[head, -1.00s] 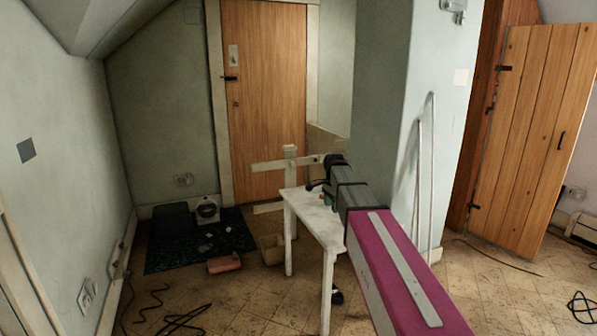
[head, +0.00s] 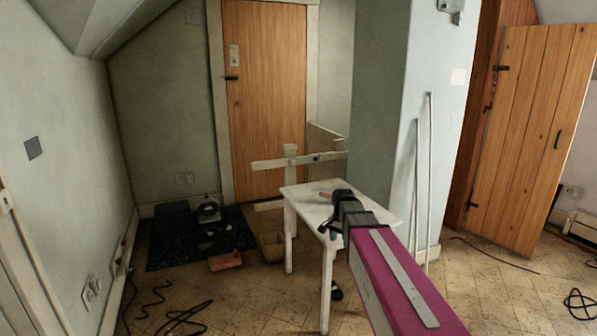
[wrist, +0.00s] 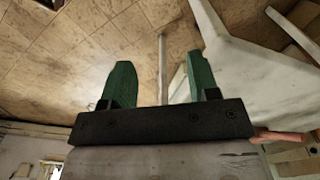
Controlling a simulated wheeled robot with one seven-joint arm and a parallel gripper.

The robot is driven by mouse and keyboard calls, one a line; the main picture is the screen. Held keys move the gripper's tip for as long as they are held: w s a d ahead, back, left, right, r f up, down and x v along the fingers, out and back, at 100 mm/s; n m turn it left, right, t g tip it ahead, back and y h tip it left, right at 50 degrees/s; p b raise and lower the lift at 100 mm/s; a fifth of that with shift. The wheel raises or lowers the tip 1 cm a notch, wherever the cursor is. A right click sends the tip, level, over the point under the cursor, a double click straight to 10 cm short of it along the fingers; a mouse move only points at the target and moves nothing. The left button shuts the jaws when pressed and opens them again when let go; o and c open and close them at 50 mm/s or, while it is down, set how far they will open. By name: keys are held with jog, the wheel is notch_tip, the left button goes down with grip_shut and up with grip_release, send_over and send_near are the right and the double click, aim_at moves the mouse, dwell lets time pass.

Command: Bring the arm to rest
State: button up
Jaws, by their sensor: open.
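My arm reaches out from the lower right of the head view, over a small white table (head: 375,214). My gripper (head: 331,233) is by the table's left front edge, partly hidden behind my wrist. In the wrist view my gripper (wrist: 160,72) shows two green fingers spread wide apart with nothing between them. Beyond the fingers are the tiled floor, a pale table leg and the white tabletop (wrist: 245,70). A small orange-pink object (head: 325,195) lies on the tabletop, and part of it seems to show in the wrist view (wrist: 278,136).
A tan basket (head: 271,247) and a reddish box (head: 225,261) stand on the floor left of the table, near a dark mat (head: 165,258). Black cables (head: 185,315) lie on the floor. Pale poles (head: 430,180) lean against the wall at right.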

jog(key=s+d+f+n, duration=0.1)
jog(key=s+f+n, duration=0.3)
jog(key=s, duration=0.4)
jog(key=s+d+f+n, duration=0.2)
jog(key=s+f+n, duration=0.2)
jog(key=s, duration=0.5)
notch_tip(320, 180, down, 2)
jog(key=shift+s+f, duration=0.2)
jog(key=shift+s, duration=0.1)
